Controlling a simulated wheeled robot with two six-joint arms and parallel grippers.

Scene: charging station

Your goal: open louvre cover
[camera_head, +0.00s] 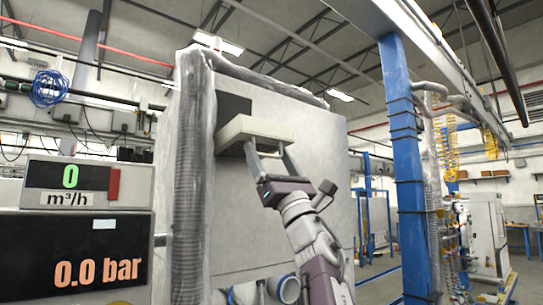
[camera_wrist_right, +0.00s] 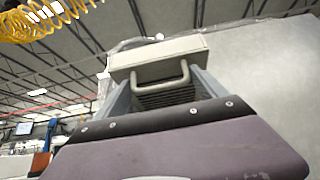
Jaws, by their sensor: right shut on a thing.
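The louvre cover (camera_head: 262,128) is a pale beige panel on the front of the large grey cabinet. It juts out from the wall at a tilt, with a dark patch (camera_head: 233,105) behind and above it. In the right wrist view the cover (camera_wrist_right: 158,56) has a pale U-shaped handle (camera_wrist_right: 160,84) with dark slats behind it. My right gripper (camera_head: 268,156) reaches up from below, its two fingers either side of the handle and shut on it. The exact finger contact is hard to see. My left gripper is in neither view.
The grey cabinet (camera_head: 315,180) fills the middle, with a ribbed hose (camera_head: 190,180) down its left edge. A gauge display (camera_head: 75,240) stands at left. A blue post (camera_head: 404,170) stands at right, with open floor beyond. Yellow coiled hoses (camera_wrist_right: 40,18) show in the wrist view.

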